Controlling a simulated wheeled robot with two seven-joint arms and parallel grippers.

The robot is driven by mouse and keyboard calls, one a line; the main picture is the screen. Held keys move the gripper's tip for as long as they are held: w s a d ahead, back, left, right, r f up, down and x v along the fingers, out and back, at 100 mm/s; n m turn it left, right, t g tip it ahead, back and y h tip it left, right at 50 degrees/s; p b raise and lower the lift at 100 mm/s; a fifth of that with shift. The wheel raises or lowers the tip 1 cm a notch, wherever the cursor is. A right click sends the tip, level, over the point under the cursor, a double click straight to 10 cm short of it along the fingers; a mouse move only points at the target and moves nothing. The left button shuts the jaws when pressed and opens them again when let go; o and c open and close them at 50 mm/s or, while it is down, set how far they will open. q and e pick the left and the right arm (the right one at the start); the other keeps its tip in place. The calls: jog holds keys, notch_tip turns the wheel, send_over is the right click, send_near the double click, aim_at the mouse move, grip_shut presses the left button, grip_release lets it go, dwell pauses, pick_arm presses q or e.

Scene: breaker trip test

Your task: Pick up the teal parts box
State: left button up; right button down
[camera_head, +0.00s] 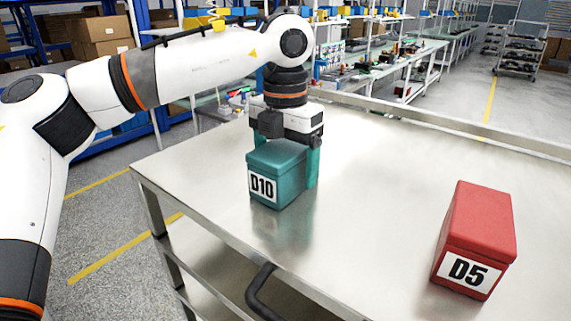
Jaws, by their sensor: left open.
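The teal parts box (278,173), with a white label reading D10, stands upright on the steel table near its left edge. My left gripper (290,160) points down directly over the box. Its jaws are open; one finger shows along the box's right side. The other finger is mostly hidden behind the box or its lid. I cannot tell whether the fingers touch the box. The box appears to rest on the table. My right gripper is not in view.
A red box (475,235) labelled D5 stands on the steel table (370,220) at the right. The table between the two boxes is clear. A dark handle (262,295) sticks out at the front edge. A raised rim runs along the back.

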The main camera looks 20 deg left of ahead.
pick_arm(q)
jog(key=c, duration=1.3)
jog(key=shift+o, duration=0.2)
jog(key=shift+r, duration=0.1)
